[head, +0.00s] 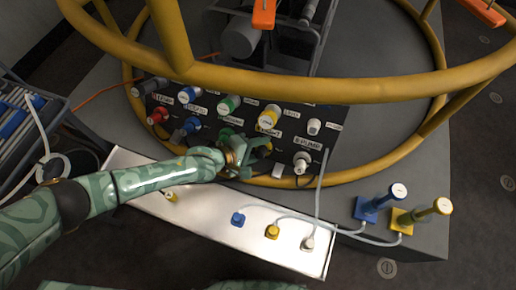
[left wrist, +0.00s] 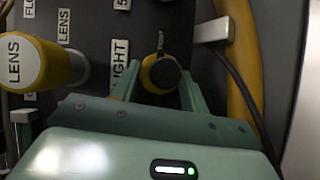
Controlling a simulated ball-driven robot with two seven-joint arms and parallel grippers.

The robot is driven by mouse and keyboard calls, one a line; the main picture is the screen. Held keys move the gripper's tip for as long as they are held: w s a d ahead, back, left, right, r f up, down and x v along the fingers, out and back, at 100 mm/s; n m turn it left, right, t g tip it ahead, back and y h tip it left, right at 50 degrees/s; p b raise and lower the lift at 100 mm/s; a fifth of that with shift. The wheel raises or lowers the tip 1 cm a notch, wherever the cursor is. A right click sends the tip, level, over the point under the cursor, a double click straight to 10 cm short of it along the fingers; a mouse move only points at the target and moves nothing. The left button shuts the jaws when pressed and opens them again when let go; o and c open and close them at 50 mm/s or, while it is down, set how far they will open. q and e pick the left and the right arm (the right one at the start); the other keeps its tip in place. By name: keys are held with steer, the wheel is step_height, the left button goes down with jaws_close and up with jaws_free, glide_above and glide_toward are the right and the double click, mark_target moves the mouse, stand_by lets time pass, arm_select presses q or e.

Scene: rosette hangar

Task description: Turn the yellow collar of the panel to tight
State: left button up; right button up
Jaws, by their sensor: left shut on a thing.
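The dark panel (head: 337,112) stands inside the yellow ring frame, with rows of coloured connectors and white labels. My left gripper (head: 240,158) is at the panel's lower row, beside the LIGHT label. In the left wrist view its two green fingers (left wrist: 158,84) stand either side of a yellow collar (left wrist: 149,76) with a dark cap and are shut on it. In the head view the gripper mostly hides this collar. I cannot tell how far it is turned. My right gripper is not in view.
A yellow connector marked LENS (head: 268,117) sticks out close above the gripper; it also shows in the left wrist view (left wrist: 45,62). A white PUMP connector (head: 302,161) is to the right. The yellow ring frame (head: 330,84) crosses above. A white tray (head: 205,212) with plugs lies below.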

arm_select(q)
steer(key=shift+m+g, duration=0.3)
steer(key=shift+m, duration=0.1)
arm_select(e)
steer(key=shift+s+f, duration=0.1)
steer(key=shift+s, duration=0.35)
arm_select(q)
steer(key=shift+f, duration=0.1)
steer(key=shift+s, duration=0.1)
steer(key=o, duration=1)
steer(key=shift+a+r, duration=0.1)
steer(key=shift+r, duration=0.1)
